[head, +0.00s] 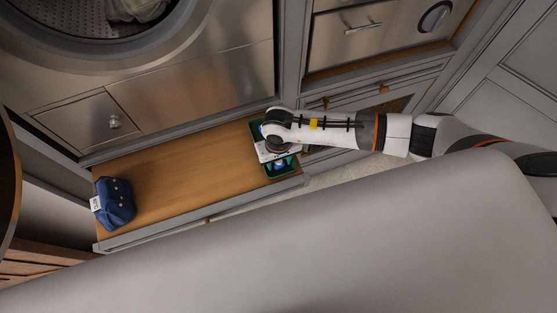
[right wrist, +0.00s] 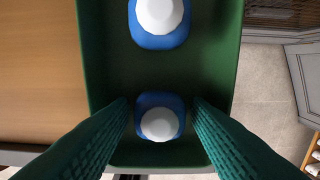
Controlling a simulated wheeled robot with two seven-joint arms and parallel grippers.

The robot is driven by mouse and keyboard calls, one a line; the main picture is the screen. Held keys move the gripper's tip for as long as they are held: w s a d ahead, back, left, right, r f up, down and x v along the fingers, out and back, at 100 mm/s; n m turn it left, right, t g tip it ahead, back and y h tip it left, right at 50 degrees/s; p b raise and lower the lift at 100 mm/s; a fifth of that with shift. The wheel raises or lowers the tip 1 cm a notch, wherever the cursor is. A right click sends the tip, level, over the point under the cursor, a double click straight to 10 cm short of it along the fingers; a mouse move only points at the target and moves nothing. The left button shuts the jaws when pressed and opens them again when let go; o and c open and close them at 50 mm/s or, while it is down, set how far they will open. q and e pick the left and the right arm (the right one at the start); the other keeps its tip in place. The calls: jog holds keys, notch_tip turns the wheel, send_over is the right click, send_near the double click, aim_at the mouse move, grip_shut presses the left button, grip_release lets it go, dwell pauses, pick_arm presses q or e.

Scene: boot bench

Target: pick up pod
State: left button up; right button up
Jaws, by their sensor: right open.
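Two pods, each a blue rounded square with a white domed top, sit in a green bin in the right wrist view. The near pod (right wrist: 160,123) lies between the fingers of my right gripper (right wrist: 160,108), which is open. One green-padded finger is on each side of the pod; I cannot tell if they touch it. The far pod (right wrist: 160,16) is cut by the top edge. In the head view, my right gripper (head: 278,152) reaches down over the bin (head: 257,130) and hides much of it. A pod (head: 279,164) shows partly below it. My left gripper is out of view.
The bin stands at the right end of a wooden bench top (head: 185,165). A dark blue cap (head: 116,203) with a white label lies at the left end. The middle of the bench is clear. Metal drawer fronts (head: 200,90) rise behind it.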

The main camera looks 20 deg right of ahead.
jog(key=shift+c, duration=0.5)
jog(key=c, duration=0.6)
jog(key=shift+r, duration=0.1)
